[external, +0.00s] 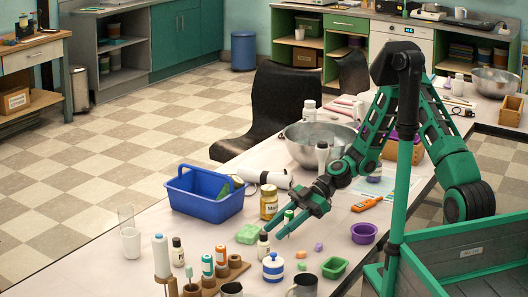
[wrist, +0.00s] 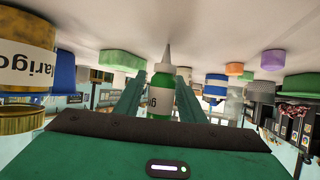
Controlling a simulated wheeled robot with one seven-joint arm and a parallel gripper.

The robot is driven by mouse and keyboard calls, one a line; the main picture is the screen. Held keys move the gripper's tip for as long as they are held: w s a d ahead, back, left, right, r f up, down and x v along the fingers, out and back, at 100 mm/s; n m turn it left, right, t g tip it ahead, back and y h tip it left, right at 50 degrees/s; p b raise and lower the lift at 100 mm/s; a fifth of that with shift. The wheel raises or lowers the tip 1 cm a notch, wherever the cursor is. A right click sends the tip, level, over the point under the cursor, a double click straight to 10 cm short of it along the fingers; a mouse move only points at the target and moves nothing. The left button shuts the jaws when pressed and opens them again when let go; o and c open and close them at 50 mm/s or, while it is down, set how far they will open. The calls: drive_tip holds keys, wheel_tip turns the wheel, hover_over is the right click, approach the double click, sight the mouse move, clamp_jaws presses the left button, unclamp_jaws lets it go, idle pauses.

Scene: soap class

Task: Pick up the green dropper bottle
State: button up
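My gripper (wrist: 160,78) is open, with one finger on each side of the bottle in that view. The left finger overlaps the label's edge; I cannot tell whether either finger touches. The bottle's lower part is hidden there.
A marigold jar (external: 269,203) and blue caddy (external: 203,205) stand left of the gripper. A purple bowl (external: 364,233) and green dish (external: 334,267) lie to the right.

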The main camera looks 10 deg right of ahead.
clamp_jaws()
drive_tip(key=shift+r, duration=0.15)
